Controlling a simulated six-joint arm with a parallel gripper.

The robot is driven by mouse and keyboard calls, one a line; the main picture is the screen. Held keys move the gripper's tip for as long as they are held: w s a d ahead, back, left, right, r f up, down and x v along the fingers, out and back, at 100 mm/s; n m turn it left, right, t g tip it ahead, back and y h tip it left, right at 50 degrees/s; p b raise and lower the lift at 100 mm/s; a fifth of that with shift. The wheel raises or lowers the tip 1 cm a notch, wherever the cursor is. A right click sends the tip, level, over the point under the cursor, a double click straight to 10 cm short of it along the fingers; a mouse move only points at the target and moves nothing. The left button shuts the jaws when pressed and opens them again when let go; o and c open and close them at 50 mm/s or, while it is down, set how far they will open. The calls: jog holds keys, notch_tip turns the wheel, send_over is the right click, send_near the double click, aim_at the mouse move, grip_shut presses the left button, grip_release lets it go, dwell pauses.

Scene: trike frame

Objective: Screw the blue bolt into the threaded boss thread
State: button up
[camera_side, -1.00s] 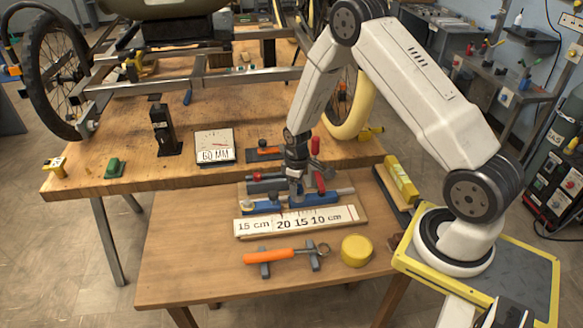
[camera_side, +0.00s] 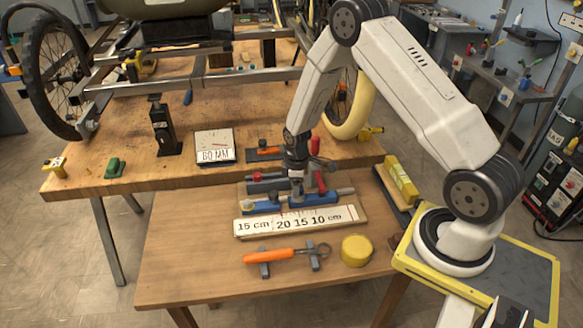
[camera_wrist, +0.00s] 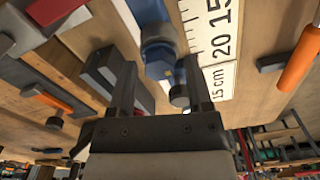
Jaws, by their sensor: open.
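My gripper (camera_side: 297,185) points down over the fixtures on the front table. In the wrist view its two fingers (camera_wrist: 160,92) are apart. A blue, hex-shaped piece that looks like the blue bolt (camera_wrist: 158,66) shows beyond and between the fingers, with a grey round collar behind it; I see no clear grip on it. In the side view the blue fixture (camera_side: 315,198) lies under the gripper, and the bolt cannot be told apart from it. I cannot make out the threaded boss for certain in either view.
A ruler board (camera_side: 300,219) lies in front of the fixtures. The trike frame (camera_side: 200,82) is on the rear bench.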

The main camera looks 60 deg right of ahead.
jog(key=shift+n, duration=0.3)
jog(key=shift+n, duration=0.6)
jog(key=shift+a+n, duration=0.1)
jog(key=shift+n, duration=0.8)
jog(key=shift+s+n, duration=0.1)
jog(key=shift+n, duration=0.7)
jog(key=shift+n, duration=0.3)
jog(key=shift+n, duration=0.5)
